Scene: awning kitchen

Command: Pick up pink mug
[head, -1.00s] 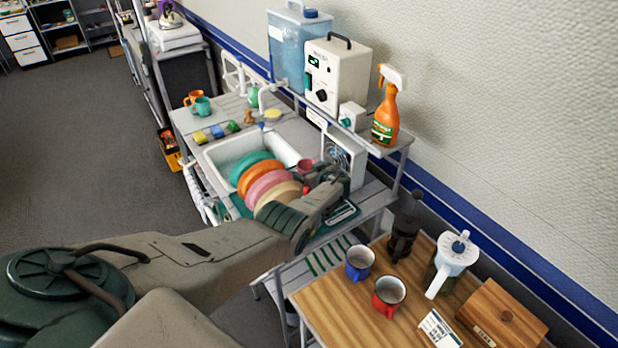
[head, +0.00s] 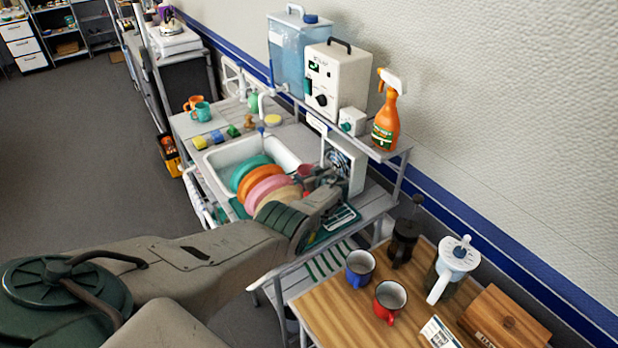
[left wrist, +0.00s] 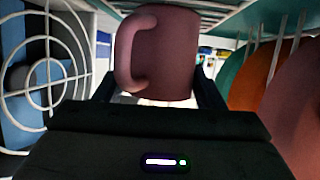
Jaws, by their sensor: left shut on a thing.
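The pink mug (left wrist: 165,55) fills the upper middle of the left wrist view, with its handle to the left. It stands between the fingers of my left gripper (left wrist: 160,92), which is shut on it. In the head view only a small part of the pink mug (head: 305,171) shows, just beyond my left gripper (head: 318,184), beside the plates. The fingertips are hard to make out there. My right gripper is not in view.
Several coloured plates (head: 266,187) stand in a rack at the sink (head: 225,157), close left of the gripper. A fan unit (head: 348,168) stands close on the right. A shelf bears a spray bottle (head: 387,115). A wooden table (head: 335,305) holds blue and red mugs.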

